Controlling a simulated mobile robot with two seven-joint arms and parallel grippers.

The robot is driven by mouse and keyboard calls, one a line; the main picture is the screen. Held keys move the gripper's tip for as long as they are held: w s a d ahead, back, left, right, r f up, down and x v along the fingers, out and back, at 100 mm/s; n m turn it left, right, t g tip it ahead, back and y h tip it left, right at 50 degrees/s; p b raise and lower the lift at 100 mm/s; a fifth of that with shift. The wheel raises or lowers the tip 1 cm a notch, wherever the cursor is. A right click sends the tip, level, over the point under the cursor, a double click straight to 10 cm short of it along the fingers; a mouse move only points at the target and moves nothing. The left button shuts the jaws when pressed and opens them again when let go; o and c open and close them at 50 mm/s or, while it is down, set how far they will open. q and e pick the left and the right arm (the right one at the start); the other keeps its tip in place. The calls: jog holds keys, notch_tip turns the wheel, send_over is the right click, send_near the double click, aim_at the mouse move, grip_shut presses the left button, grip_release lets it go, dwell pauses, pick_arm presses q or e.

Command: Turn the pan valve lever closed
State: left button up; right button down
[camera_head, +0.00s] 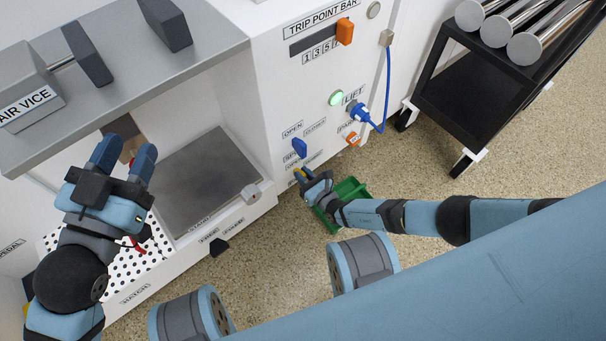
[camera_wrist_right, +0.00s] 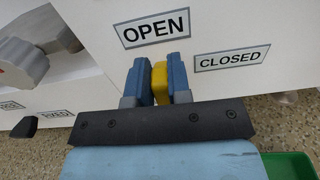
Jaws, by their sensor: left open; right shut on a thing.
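A yellow lever (camera_wrist_right: 160,80) stands between the two blue fingers of my right gripper (camera_wrist_right: 161,72) in the right wrist view. The gripper is shut on it. An OPEN label (camera_wrist_right: 156,28) is above it to the left and a CLOSED label (camera_wrist_right: 231,58) to the right; the lever points up, nearer the OPEN label. Its lower part is hidden by the gripper. In the head view my right gripper (camera_head: 303,174) is at the low front of the white cabinet. My left gripper (camera_head: 126,157) is open and empty, in front of the bench at the left.
A blue lever (camera_head: 299,147) with its own OPEN and CLOSED labels sits just above my right gripper. A green tray (camera_head: 356,187) is on the floor behind my right wrist. A blue cable (camera_head: 386,92) hangs nearby. A black cart (camera_head: 462,100) with metal rolls stands at the right.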

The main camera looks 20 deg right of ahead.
jog(key=m, duration=0.2)
jog(key=d+m, duration=0.1)
jog(key=m, duration=0.1)
jog(key=shift+w+f, duration=0.1)
jog(key=shift+w, duration=0.05)
jog(key=m, duration=0.4)
jog(key=shift+w+d+f, duration=0.15)
jog(key=shift+d+f, duration=0.1)
jog(key=shift+d, duration=0.05)
jog(key=m, duration=0.3)
jog(key=shift+w+d+f+m, duration=0.1)
jog(key=shift+d+f+m, duration=0.2)
jog(key=shift+f, duration=0.05)
jog(key=shift+d+f+m, duration=0.1)
jog(key=shift+f+m, duration=0.15)
jog(key=shift+m, duration=0.85)
jog(key=shift+f+m, duration=0.25)
jog(key=shift+m, duration=0.85)
jog(key=c, duration=1.1)
grip_release()
jog(key=shift+o, duration=0.2)
